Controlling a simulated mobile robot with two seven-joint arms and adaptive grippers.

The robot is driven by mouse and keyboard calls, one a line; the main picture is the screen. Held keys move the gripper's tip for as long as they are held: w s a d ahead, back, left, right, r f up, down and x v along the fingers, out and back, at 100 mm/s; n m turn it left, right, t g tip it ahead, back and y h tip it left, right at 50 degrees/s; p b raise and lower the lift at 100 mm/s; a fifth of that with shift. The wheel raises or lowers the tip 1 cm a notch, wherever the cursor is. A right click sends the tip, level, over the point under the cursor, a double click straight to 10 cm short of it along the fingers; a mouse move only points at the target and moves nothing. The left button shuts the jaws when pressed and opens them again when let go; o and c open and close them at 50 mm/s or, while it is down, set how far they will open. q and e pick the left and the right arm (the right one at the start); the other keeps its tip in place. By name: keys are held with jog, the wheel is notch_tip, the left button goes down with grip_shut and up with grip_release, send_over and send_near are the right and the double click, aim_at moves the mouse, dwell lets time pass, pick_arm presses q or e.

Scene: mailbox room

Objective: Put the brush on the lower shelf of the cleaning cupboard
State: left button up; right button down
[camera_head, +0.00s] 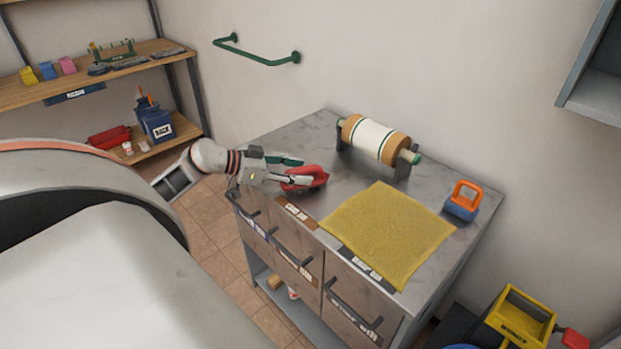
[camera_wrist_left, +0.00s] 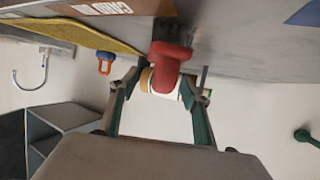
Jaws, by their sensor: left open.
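A red item with a rounded handle (camera_head: 307,177), which may be the brush, lies on the grey counter (camera_head: 320,135) near its left edge. It also shows in the left wrist view (camera_wrist_left: 170,66). My left gripper (camera_head: 300,171) is open at the red item, with its fingers on either side of it in the wrist view; whether they touch it I cannot tell. An orange-handled blue block (camera_head: 463,201) stands at the counter's right. A grey open cupboard (camera_head: 597,90) is partly in view at the upper right; its label does not show. My right gripper is not in view.
A yellow cloth (camera_head: 390,233) covers the counter's front middle. A paper roll on a stand (camera_head: 376,138) stands behind it. A green rail (camera_head: 257,56) is on the wall. Wooden shelves (camera_head: 100,80) hold goods at left. A yellow bin (camera_head: 520,318) is at lower right.

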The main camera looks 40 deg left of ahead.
aim_at(320, 173)
pick_arm(q)
jog(key=shift+r+x, duration=0.15)
jog(key=shift+x, duration=1.55)
jog(key=shift+r+x, duration=0.15)
jog(key=shift+x, duration=1.5)
jog(key=shift+w, duration=0.15)
jog(key=shift+c, duration=0.3)
jog(key=shift+d+f, duration=0.1)
grip_shut()
